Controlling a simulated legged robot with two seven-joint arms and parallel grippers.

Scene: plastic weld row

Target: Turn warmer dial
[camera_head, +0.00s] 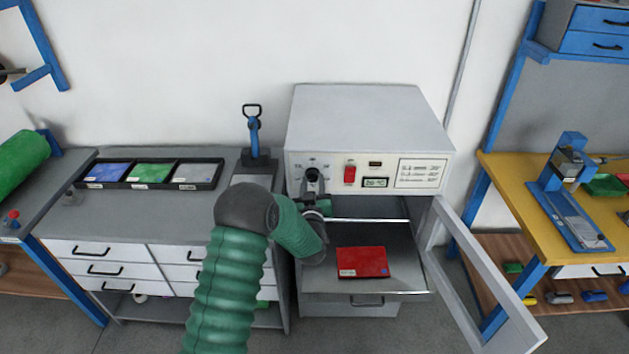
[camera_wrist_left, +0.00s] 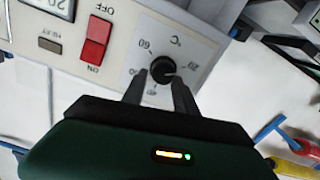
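The warmer (camera_head: 365,118) is a grey-white box with a control panel on its front. Its black dial (camera_head: 312,175) sits at the panel's left end. In the left wrist view the dial (camera_wrist_left: 163,69) shows upside down on a white scale plate with numbers. My left gripper (camera_wrist_left: 160,88) is at the dial, its two dark fingers apart, with the tips at the knob's lower edge. Whether they touch it I cannot tell. In the head view my left gripper (camera_head: 313,196) is just below the dial, partly hidden by my green arm. My right gripper is not in view.
A red switch (camera_head: 349,174) and a display (camera_head: 376,183) sit right of the dial. The warmer's door (camera_head: 485,270) stands open to the right. A red packet (camera_head: 362,262) lies on the pulled-out shelf. A black tray (camera_head: 150,172) with coloured packets is on the left bench.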

